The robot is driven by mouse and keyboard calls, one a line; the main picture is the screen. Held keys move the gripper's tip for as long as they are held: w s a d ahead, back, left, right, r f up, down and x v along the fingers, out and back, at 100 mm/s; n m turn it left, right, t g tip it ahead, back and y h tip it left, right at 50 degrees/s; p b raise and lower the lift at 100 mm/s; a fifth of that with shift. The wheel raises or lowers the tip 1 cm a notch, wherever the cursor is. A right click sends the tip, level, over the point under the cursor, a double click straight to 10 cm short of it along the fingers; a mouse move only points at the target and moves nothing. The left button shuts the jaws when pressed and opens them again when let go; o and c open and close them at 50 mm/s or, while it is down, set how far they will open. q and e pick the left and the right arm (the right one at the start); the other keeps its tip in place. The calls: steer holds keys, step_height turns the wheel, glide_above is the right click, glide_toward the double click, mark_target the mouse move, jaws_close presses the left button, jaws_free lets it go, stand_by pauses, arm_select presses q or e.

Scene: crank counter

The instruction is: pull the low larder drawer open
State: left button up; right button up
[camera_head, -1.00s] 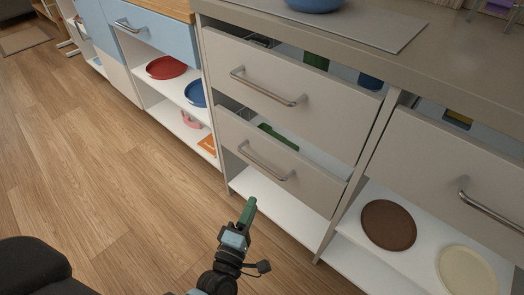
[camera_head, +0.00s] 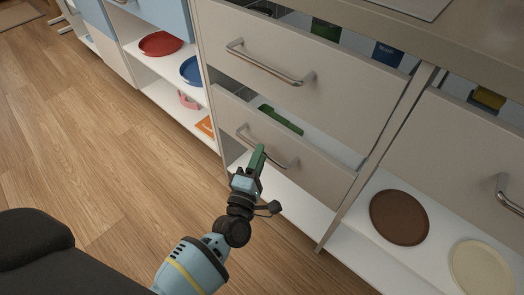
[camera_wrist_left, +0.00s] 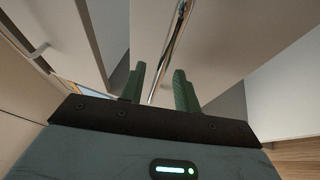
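The low larder drawer (camera_head: 318,172) has a pale grey front and stands partly out, with a green item (camera_head: 281,119) visible inside behind its top edge. Its metal bar handle (camera_head: 243,136) is partly hidden by my left gripper (camera_head: 259,152). In the left wrist view, the handle (camera_wrist_left: 172,45) runs down between the two green fingers of the left gripper (camera_wrist_left: 158,72). The fingers are apart; I cannot tell whether either touches the bar. My right gripper is not in view.
A wider drawer (camera_head: 330,85) with its own handle stands partly out above. Left are open shelves with a red plate (camera_head: 160,44) and a blue plate (camera_head: 191,71). Right is a shelf with a brown plate (camera_head: 399,217) and a cream plate (camera_head: 481,268). Wooden floor (camera_head: 110,150) is clear.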

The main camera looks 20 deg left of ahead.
arm_select(q)
steer(key=shift+w+r, duration=0.15)
steer(key=shift+w, duration=0.9)
steer(key=shift+a, duration=0.1)
jaws_close()
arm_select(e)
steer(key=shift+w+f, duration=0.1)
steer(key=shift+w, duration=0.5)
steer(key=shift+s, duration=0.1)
